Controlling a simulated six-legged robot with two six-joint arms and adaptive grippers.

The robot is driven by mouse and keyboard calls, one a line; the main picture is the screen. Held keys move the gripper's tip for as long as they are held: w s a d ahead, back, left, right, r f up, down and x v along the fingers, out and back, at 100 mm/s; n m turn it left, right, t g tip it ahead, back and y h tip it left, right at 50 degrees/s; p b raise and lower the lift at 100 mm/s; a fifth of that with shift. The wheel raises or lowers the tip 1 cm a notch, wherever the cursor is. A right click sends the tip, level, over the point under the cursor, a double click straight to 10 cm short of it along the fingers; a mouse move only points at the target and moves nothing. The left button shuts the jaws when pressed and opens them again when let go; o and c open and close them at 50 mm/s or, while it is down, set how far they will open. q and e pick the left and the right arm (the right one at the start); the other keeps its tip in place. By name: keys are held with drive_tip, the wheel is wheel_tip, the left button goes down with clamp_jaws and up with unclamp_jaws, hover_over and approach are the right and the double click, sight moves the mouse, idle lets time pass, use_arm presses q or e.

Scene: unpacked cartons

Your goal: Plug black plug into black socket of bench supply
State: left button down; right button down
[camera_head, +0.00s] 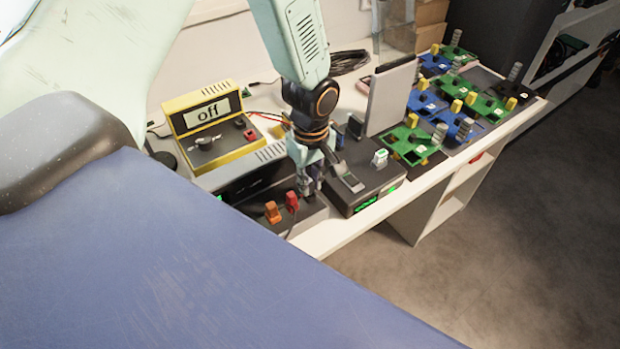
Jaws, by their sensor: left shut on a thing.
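My left gripper (311,184) comes down from the top of the view to the front of the bench. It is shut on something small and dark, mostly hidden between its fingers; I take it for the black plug. Directly below and beside it is a low black unit (258,213), probably the bench supply. A red plug (292,201) and an orange plug (272,212) stand upright on it, just left of the fingertips. The black socket is not discernible; the gripper covers that area. I cannot tell whether the held thing touches the unit. My right gripper is not in view.
A yellow meter (187,97) reading "off" stands behind, left. A black device (385,184) with green digits is close on the right, with a grey upright panel (391,97) behind. Green and blue boards (411,146) fill the right of the white bench (345,236).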

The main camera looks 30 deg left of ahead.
sight(311, 180)
use_arm(q)
drive_tip(key=shift+p, duration=0.3)
idle(0.4)
drive_tip(key=shift+f, duration=0.7)
idle(1.9)
drive_tip(key=c, duration=1.2)
unclamp_jaws()
wheel_tip(311, 180, up, 12)
drive_tip(key=shift+r, duration=0.1)
